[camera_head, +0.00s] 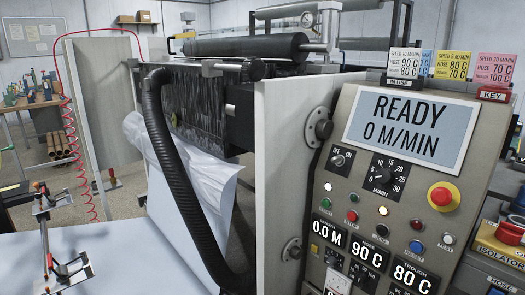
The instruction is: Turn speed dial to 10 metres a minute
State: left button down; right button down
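The speed dial (383,176) is a dark knob on a black plate on the control panel (330,205). The plate is marked M/MIN, with 10, 15, 20, 25 and 30 around the knob. The knob's pointer is too small to read surely. The display (411,132) above it reads READY and 0 M/MIN. Neither of my grippers shows in the head view, and nothing touches the dial.
An on/off switch (338,160) is left of the dial, and a red emergency button (443,196) is to its right. Coloured buttons and readouts sit below. Cards (450,64) stand on top. A black hose (178,180) hangs at the left. A pale bench (120,255) with clamps fills the lower left.

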aim_at(384, 176)
jog(key=k, duration=1.15)
jog(key=z, duration=1)
jog(key=i, duration=1.05)
jog(key=u, duration=0.35)
